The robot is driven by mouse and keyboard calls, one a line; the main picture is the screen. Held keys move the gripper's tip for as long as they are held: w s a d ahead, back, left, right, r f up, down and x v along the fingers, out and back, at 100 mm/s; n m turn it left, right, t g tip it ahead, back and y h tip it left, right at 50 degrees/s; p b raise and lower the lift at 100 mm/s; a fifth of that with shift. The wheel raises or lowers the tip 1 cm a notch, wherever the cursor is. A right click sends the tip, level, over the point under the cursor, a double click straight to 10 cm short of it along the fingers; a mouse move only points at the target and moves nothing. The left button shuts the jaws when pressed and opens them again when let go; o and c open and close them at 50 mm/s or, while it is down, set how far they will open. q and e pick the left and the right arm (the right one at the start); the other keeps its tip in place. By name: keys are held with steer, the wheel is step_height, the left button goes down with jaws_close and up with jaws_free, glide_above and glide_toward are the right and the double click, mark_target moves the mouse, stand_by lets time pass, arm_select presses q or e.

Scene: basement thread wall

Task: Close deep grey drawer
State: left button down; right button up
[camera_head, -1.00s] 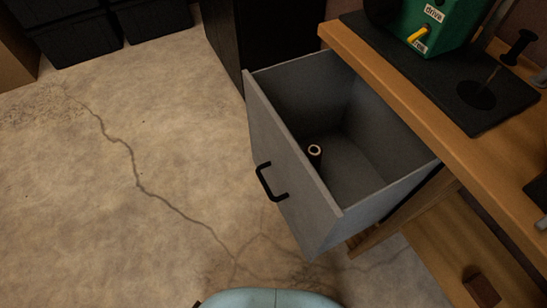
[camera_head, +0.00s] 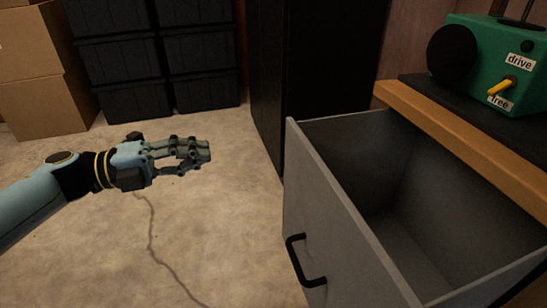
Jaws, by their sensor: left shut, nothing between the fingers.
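The deep grey drawer (camera_head: 335,215) stands pulled out from under the wooden bench top, at the right of the head view. Its black bar handle (camera_head: 303,262) is on the front panel, which faces left. The part of the inside that shows looks empty; the near end is cut off by the frame. My left gripper (camera_head: 207,155) is shut and empty. It is in the air over the floor, left of the drawer front and apart from it. My right gripper is not in view.
A green machine (camera_head: 490,65) with a yellow lever and labels "drive" and "free" stands on the bench (camera_head: 450,130). A black cabinet (camera_head: 330,60) stands behind the drawer. Black bins (camera_head: 205,70) and cardboard boxes (camera_head: 35,80) are at the back left. The floor left of the drawer is clear.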

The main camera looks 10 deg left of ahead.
arm_select(q)
steer(key=b, duration=0.1)
glide_toward(287, 138)
steer(key=x, duration=0.6)
steer(key=shift+d+b, duration=0.25)
steer(key=shift+b, duration=0.05)
steer(key=shift+w+d, duration=0.25)
steer(key=shift+d, duration=0.15)
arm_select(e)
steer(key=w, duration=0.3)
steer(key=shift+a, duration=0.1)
